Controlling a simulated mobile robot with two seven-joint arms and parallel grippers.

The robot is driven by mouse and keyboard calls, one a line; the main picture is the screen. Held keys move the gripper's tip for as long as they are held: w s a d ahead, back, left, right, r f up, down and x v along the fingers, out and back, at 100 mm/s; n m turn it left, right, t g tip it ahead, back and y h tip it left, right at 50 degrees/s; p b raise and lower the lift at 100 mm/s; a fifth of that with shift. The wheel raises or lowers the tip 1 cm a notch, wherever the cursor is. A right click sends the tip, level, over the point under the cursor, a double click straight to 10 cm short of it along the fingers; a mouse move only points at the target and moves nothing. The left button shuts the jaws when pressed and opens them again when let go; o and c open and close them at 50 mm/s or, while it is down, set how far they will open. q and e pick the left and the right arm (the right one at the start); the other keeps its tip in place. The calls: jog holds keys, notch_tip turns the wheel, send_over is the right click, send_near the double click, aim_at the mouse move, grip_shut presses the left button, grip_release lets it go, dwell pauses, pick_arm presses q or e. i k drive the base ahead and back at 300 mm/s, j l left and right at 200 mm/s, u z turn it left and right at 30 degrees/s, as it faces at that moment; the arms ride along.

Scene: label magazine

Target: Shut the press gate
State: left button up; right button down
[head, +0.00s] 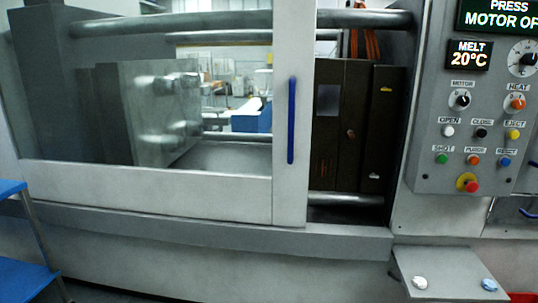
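The press gate (290,207) is a light grey sliding frame with a clear window on the left part of the press. A vertical blue handle (291,120) is fixed on its right upright. The gate stands partly open: a gap shows between its right edge and the control panel side, with the dark mold half (345,125) visible in it. The lighter mold block (150,110) shows through the window. Neither of my grippers is in the head view.
A control panel (470,172) with buttons, knobs and displays is at the right. A small grey shelf (445,270) with two small pale items juts out below it. A blue step or cart (22,240) stands at the lower left.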

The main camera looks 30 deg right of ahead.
aim_at(280, 198)
jog(key=i+j+z, duration=0.1)
jog(key=i+j, duration=0.35)
jog(key=i+j+z, duration=0.1)
jog(key=i+j, duration=0.4)
jog(key=i+j+z, duration=0.1)
jog(key=i+j, duration=0.45)
jog(key=i+j+z, duration=0.1)
jog(key=i+j, duration=0.4)
jog(key=i+j+z, duration=0.15)
jog(key=i+j, duration=0.3)
jog(key=j, duration=0.2)
